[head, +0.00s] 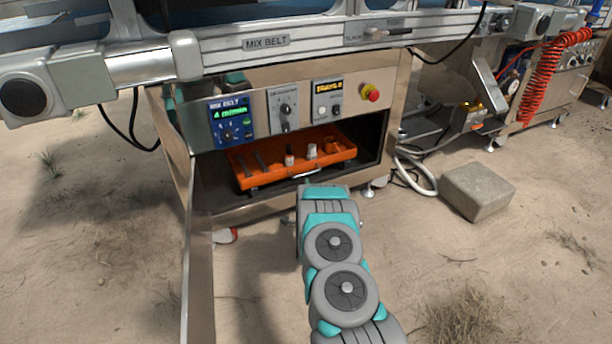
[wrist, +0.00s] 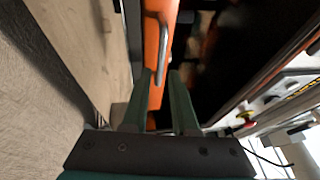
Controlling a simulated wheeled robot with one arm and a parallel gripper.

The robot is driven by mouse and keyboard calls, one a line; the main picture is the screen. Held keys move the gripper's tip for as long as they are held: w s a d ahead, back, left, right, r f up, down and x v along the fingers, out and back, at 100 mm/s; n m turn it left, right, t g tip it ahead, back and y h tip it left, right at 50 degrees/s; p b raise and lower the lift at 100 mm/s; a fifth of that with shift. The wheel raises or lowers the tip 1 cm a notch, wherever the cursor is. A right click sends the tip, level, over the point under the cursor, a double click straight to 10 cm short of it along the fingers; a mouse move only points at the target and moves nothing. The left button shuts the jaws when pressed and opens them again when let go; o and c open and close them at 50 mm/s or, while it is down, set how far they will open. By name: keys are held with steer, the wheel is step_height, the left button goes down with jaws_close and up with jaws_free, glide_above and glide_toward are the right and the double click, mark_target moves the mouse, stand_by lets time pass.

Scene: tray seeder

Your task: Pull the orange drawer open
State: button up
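The orange drawer (head: 243,170) sits inside the open cabinet bay under the machine, with small tools and bottles in it. Its silver handle (head: 306,173) is on the front face, just beyond the end of my arm. In the wrist view the orange drawer front (wrist: 154,98) runs up the middle, and the silver handle (wrist: 161,45) lies along it. My gripper (wrist: 163,72) is open, its two teal fingers apart, with the handle's near end by the fingertips. I cannot tell whether they touch it. In the head view my wrist hides the fingers.
An open cabinet door (head: 198,250) stands at the left of the bay. A control panel (head: 231,123) and a red knob (head: 372,94) are above the bay. A grey stone block (head: 477,191) and a white hose (head: 422,180) lie to the right. The sandy ground in front is mostly clear.

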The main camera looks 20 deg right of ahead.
mark_target(306, 174)
steer(key=shift+x, duration=3.5)
jaws_close()
